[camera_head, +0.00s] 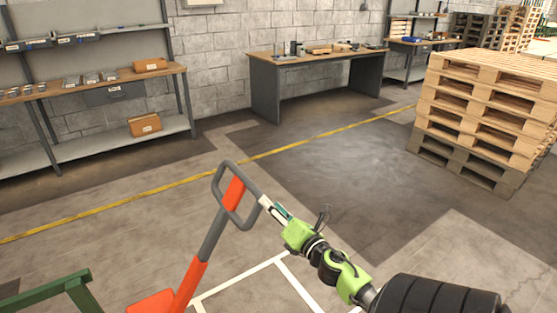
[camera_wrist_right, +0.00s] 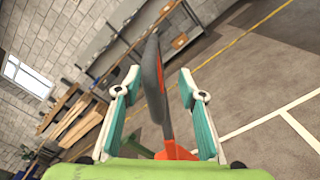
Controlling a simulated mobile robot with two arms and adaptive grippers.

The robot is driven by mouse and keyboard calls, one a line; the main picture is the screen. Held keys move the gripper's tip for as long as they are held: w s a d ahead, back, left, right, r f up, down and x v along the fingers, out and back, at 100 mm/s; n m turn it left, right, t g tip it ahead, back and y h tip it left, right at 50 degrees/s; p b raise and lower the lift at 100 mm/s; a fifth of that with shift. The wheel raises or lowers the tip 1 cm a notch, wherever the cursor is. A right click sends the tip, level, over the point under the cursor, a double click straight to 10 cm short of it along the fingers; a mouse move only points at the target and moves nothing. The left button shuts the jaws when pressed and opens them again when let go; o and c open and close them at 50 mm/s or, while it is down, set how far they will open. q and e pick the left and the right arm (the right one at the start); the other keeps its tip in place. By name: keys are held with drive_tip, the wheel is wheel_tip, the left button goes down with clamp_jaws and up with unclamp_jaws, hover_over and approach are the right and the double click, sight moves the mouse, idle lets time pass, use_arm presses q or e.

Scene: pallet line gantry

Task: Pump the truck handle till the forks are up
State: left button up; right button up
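The truck handle (camera_head: 220,205) is a grey loop with an orange centre on a grey and orange shaft, leaning up from the orange truck body (camera_head: 152,303) at the bottom edge. My right gripper (camera_head: 265,202) is at the right side of the loop. In the right wrist view the gripper (camera_wrist_right: 158,92) has its two teal-padded fingers apart, with the grey handle bar (camera_wrist_right: 152,80) between them. A gap shows on both sides of the bar. The forks are not in view. My left gripper is not in view.
A green frame (camera_head: 45,292) stands at the lower left. A pallet stack (camera_head: 490,105) stands at the right. A workbench (camera_head: 265,95) and shelving (camera_head: 95,92) line the wall. Open floor with a yellow line (camera_head: 190,179) lies between.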

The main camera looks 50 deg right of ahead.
drive_tip(key=shift+v, duration=1.4)
